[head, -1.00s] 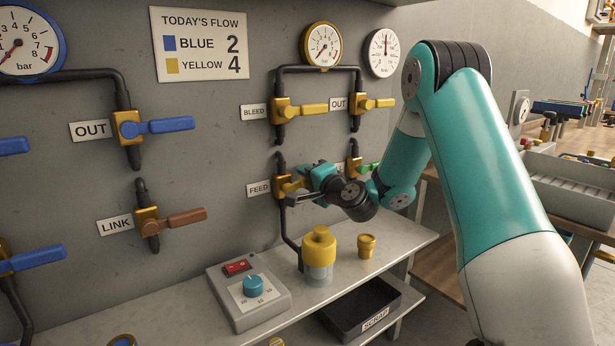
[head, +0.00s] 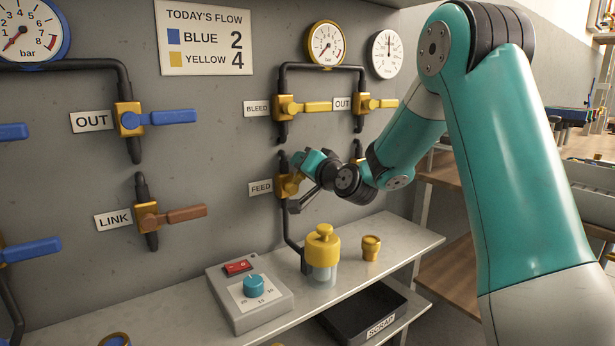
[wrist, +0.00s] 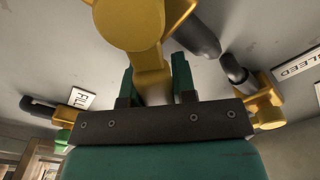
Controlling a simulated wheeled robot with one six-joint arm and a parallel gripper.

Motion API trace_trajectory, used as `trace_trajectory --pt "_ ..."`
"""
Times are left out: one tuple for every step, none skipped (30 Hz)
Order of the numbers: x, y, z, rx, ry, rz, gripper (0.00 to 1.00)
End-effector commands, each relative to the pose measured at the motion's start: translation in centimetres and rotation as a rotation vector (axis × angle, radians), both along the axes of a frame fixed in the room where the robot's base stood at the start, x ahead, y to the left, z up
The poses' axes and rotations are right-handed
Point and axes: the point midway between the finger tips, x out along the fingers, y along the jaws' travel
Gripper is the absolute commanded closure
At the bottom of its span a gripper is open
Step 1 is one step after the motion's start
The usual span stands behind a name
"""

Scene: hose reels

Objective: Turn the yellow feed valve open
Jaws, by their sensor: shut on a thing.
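The yellow feed valve (head: 287,185) sits on its vertical pipe beside the FEED label (head: 260,187) in the head view. My gripper (head: 304,172) is at its handle, with the jaws shut on it. In the wrist view the yellow handle (wrist: 152,84) runs from the large round valve hub (wrist: 126,22) down between the two teal fingers of my gripper (wrist: 153,75). In the head view my gripper hides most of the handle, so its exact angle is hard to tell.
The bleed valve (head: 288,107) is above, with its handle level. The FILL label (wrist: 81,98) and a green-handled valve (wrist: 62,139) lie close by in the wrist view. A yellow-topped jar (head: 322,247) and small yellow fitting (head: 371,247) stand on the shelf below.

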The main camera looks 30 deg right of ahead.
Motion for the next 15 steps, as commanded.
trace_trajectory --pt "-0.1 0.3 -0.1 -0.048 -0.004 0.001 1.0" --pt "0.0 0.5 0.0 -0.077 -0.005 0.001 1.0" --pt "-0.1 0.7 0.1 -0.115 -0.006 0.001 1.0" --pt "-0.1 0.8 0.2 -0.143 -0.008 0.002 1.0" --pt "-0.1 1.0 0.3 -0.172 -0.008 0.001 1.0" --pt "-0.1 1.2 0.4 -0.21 -0.01 0.0 1.0" --pt "-0.1 1.4 0.5 -0.238 -0.011 0.0 1.0" --pt "-0.1 1.5 0.6 -0.266 -0.012 0.002 1.0" --pt "-0.1 1.7 0.7 -0.303 -0.012 0.001 1.0" --pt "-0.1 1.9 0.7 -0.33 -0.014 0.0 1.0" --pt "-0.1 2.0 0.8 -0.357 -0.015 0.0 1.0" --pt "-0.1 2.3 0.9 -0.392 -0.015 0.001 1.0" --pt "-0.1 2.4 0.9 -0.417 -0.016 0.0 1.0" --pt "-0.1 2.6 0.9 -0.442 -0.017 0.0 1.0" --pt "-0.1 2.8 1.0 -0.473 -0.018 0.0 1.0"
